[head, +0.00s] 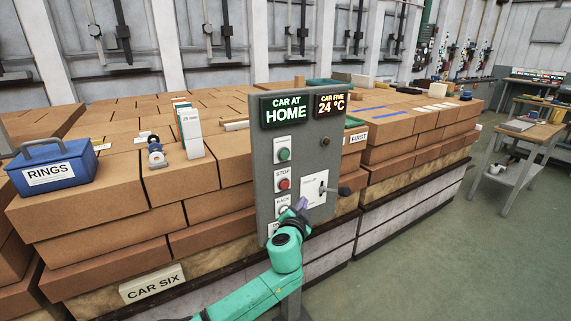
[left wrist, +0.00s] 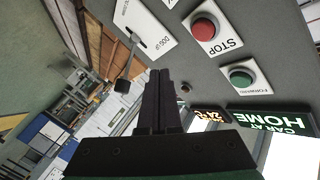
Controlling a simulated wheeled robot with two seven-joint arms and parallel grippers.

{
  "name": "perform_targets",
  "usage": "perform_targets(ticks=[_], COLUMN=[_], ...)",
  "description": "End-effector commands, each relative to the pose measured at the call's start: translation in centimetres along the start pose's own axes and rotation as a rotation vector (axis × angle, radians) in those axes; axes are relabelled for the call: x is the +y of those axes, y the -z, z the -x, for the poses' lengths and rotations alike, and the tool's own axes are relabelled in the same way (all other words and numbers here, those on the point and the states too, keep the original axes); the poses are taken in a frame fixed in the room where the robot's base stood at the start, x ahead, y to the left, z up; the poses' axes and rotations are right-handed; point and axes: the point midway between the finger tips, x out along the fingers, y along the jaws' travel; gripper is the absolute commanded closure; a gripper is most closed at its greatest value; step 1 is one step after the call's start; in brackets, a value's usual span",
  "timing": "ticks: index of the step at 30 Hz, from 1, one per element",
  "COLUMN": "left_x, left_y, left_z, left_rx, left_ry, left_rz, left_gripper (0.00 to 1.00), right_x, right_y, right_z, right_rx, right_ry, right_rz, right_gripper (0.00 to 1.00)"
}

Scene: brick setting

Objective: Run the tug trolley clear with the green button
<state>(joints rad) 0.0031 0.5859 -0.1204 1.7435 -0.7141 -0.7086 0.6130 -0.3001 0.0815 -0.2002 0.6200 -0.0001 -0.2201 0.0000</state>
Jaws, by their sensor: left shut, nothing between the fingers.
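A grey control panel (head: 264,190) stands upright in front of the brick stacks. Its green button (head: 283,154) is at the top, with the red STOP button (head: 284,184) below. In the left wrist view, the green button (left wrist: 240,79) is labelled FORWARD, beside the red button (left wrist: 203,28). A lower BACK plate (head: 283,202) is partly hidden by my left gripper (head: 299,205). The gripper is shut and empty, in front of the panel's lower part; its closed fingers show in the left wrist view (left wrist: 158,78). Displays read CAR AT HOME (head: 286,110) and CAR FIVE 24 °C (head: 328,104). I cannot make out the trolley.
A black-knobbed lever (head: 343,190) sticks out at the panel's right side. Brick stacks fill the space behind, with a blue RINGS box (head: 52,168) on the left and a CAR SIX sign (head: 152,283) low down. Open green floor (head: 455,255) and a small table (head: 520,132) lie right.

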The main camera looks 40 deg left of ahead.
Motion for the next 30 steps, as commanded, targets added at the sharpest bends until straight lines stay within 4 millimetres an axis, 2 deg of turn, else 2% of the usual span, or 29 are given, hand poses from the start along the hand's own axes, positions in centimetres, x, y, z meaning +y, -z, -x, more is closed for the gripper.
perform_targets(ticks=[1,4,6,9,20,30], left_x=[-1.4,-4.0,-5.1,-5.9,-6.1,-8.6], left_y=[2.2,6.1,7.8,8.8,8.7,6.9], left_z=[0.5,2.0,2.8,3.3,3.1,0.1], left_rx=[0.055,0.142,0.181,0.203,0.203,0.201], left_ry=[0.043,0.115,0.145,0.163,0.163,0.165], left_rz=[0.01,0.033,0.045,0.053,0.052,0.048], left_gripper=[1.0,1.0,1.0,1.0,1.0,1.0], right_x=[0.0,0.0,0.0,0.0,0.0,-0.1], right_y=[-0.1,-0.2,-0.2,-0.2,-0.2,-0.2], right_z=[-0.7,-1.1,-1.2,-1.2,-1.2,-1.5], right_rx=[-0.001,-0.001,-0.001,-0.001,-0.001,-0.001], right_ry=[-0.001,-0.001,-0.001,-0.001,-0.001,0.0], right_rz=[0.0,-0.001,-0.001,-0.001,-0.001,-0.001], right_gripper=[1.0,1.0,1.0,1.0,1.0,1.0])
